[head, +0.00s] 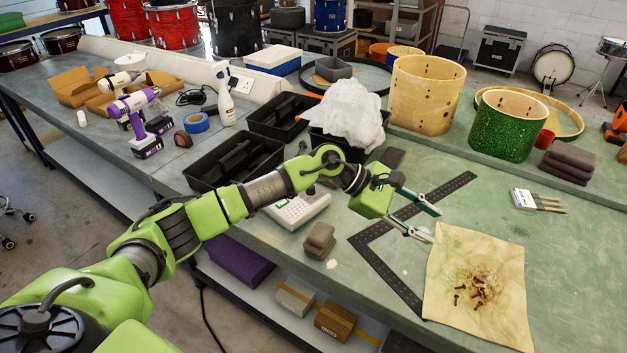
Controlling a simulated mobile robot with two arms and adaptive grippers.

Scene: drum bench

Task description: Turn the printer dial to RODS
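A white device with a keypad, likely the label printer (297,208), sits on the bench below my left forearm. My arm covers part of it, and I cannot make out a dial or any lettering. My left gripper (434,226) is to the right of the printer, above the black metal square and near the stained cloth. Its two fingers are spread apart with nothing between them. My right gripper is not in view.
A black metal square (385,275) and a stained cloth (440,290) with screws lie further right. Black trays (205,176) stand behind the arm. Drum shells (505,128) stand at the back right.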

